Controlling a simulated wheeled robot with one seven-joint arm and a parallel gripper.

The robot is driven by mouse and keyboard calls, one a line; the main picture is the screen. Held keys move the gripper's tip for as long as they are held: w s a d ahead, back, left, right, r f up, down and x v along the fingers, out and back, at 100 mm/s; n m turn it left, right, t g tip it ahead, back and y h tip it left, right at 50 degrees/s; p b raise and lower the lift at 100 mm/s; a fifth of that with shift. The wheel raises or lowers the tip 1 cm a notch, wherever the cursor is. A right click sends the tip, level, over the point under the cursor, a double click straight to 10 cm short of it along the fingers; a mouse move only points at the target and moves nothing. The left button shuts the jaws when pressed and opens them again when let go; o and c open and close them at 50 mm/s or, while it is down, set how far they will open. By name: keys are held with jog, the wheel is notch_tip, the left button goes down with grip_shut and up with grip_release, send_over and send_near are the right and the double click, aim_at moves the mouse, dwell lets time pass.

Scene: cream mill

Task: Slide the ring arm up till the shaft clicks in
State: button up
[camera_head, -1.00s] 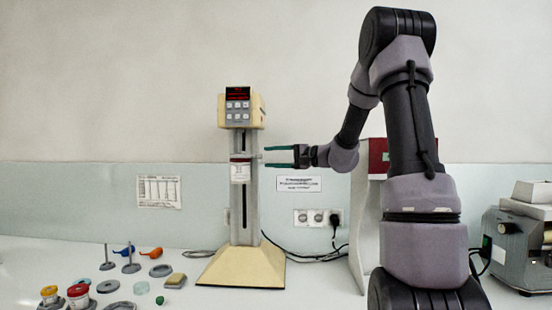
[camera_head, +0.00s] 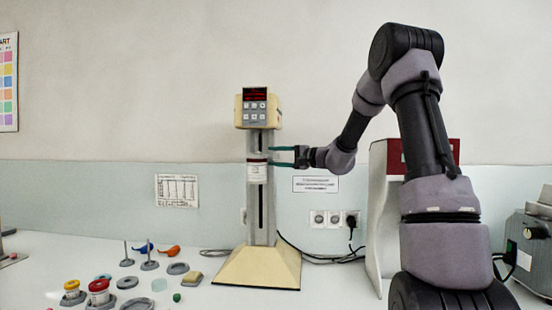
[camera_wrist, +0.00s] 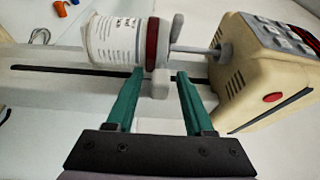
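The cream mill (camera_head: 262,115) stands on the bench, with a boxy head on a grey column. A white-labelled jar (camera_head: 257,173) with a dark red band hangs at the column below the head. In the wrist view the jar (camera_wrist: 112,40) lies sideways at left and the mill head (camera_wrist: 262,75) is at right. A thin shaft (camera_wrist: 190,48) runs from the jar's lid towards the head's grey socket (camera_wrist: 219,45). My gripper (camera_wrist: 160,74) is open, its teal fingers on either side of the grey ring arm (camera_wrist: 160,86). Finger contact cannot be told.
Several small jars, discs and stands (camera_head: 128,283) lie on the bench at left. A cable (camera_head: 320,257) runs behind the mill to the wall sockets (camera_head: 335,219). A red-and-white unit (camera_head: 380,220) stands behind my arm, and a grey machine (camera_head: 530,245) at far right.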

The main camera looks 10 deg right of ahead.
grip_shut()
jog(key=shift+s+a, duration=0.1)
jog(key=shift+a, duration=0.05)
dwell(1.0)
